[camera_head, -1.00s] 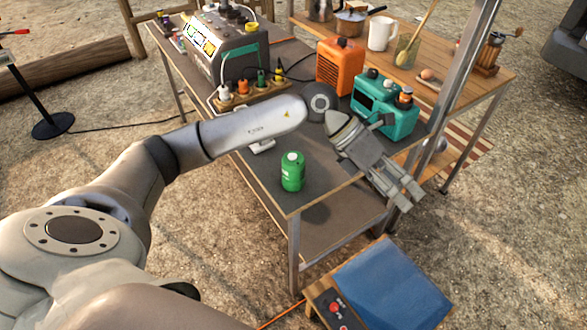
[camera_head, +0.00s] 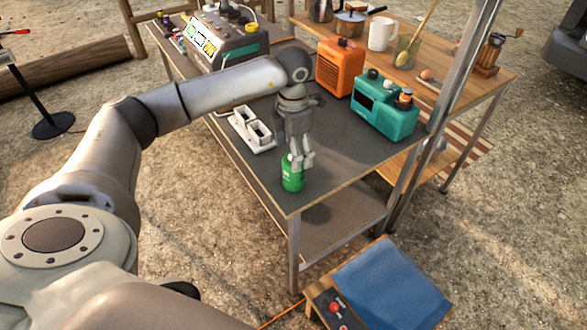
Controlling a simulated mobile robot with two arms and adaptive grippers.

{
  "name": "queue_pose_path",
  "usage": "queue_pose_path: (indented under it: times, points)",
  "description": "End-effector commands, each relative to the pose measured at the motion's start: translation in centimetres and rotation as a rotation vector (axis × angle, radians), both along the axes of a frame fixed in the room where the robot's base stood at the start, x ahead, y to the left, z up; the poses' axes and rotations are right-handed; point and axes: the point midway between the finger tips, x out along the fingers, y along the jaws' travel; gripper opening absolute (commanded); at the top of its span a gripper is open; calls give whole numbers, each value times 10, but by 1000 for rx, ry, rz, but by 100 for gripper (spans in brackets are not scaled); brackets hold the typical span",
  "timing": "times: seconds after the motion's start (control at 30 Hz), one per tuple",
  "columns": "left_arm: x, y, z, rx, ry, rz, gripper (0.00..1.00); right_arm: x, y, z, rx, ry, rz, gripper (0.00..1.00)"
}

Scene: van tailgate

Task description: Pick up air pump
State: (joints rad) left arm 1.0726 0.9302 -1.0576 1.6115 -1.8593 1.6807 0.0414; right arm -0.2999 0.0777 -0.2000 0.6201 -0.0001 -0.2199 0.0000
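My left gripper (camera_head: 301,163) points down at the green canister (camera_head: 292,176) near the front corner of the dark tabletop. Its fingertips overlap the canister's top in the picture; I cannot tell whether they touch it or how far apart they are. The canister stands upright, its top partly hidden by the fingers. No object is plainly marked as the air pump. An orange box with a black knob (camera_head: 340,68) and a teal device (camera_head: 384,108) stand on the table to the right of the arm. My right gripper is not in view.
A white two-slot holder (camera_head: 252,130) lies left of the gripper. A grey device with coloured panels (camera_head: 215,42) stands at the back left. A metal post (camera_head: 455,85) rises at the right. A blue-topped box (camera_head: 392,283) stands below the table's front.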

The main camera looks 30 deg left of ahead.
Motion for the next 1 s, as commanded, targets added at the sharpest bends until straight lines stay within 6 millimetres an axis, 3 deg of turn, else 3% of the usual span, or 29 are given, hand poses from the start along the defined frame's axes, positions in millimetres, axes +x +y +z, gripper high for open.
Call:
queue_pose_path:
  times: [0.33,0.63,1.0]
  points:
    - [1,0,-46,-1,2,-1,78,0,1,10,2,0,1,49]
    - [1,0,-51,-1,0,-1,77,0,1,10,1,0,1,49]
    - [1,0,-50,-1,0,-1,29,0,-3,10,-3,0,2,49]
